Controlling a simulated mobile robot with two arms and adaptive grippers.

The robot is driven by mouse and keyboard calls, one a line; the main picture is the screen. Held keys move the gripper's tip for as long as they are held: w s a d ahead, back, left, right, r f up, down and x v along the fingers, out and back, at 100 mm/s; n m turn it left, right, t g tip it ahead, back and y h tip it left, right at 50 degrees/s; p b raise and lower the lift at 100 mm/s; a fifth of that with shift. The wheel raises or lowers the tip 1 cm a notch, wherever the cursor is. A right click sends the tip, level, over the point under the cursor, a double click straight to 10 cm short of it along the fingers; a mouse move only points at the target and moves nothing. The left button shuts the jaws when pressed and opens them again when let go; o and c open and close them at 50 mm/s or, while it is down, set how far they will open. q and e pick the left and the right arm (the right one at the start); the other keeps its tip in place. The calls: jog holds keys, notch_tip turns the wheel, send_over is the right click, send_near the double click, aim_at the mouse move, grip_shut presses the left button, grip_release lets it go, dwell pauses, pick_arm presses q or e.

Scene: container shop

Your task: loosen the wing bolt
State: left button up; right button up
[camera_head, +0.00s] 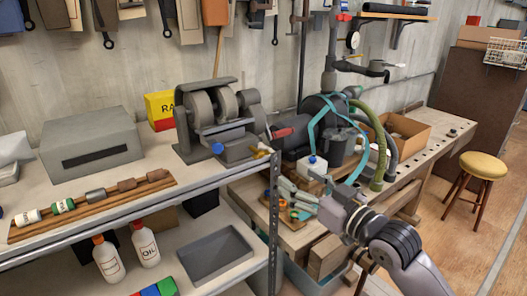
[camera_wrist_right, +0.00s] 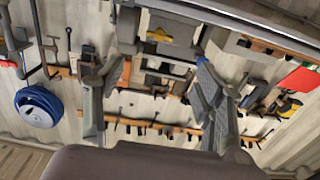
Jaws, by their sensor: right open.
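A small yellow, brass-like part (camera_head: 263,149) sticks out at the right front of the grey bench grinder (camera_head: 218,115); it may be the wing bolt, but it is too small to tell. A blue knob (camera_head: 217,148) sits at the grinder's front. My right gripper (camera_head: 291,196) comes in from the lower right, below and to the right of the grinder, apart from it. In the right wrist view its two fingers (camera_wrist_right: 157,75) are spread wide with nothing between them. My left gripper is not in view.
A shelf's front edge (camera_head: 170,223) and upright post (camera_head: 273,220) stand left of my right arm. A white bottle with a blue cap (camera_head: 313,165) and green hose (camera_head: 378,150) are behind the gripper. Several tools hang on the wall. A yellow stool (camera_head: 482,166) stands right.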

aim_at(264, 156)
jog(key=p+x, duration=0.3)
jog(key=x, duration=1)
jog(key=shift+w+a, duration=0.2)
jog(key=shift+w, duration=0.15)
jog(key=shift+w+a+p, duration=0.35)
jog(key=shift+w+a, duration=0.05)
jog(key=shift+w, duration=0.15)
jog(key=shift+c, duration=0.4)
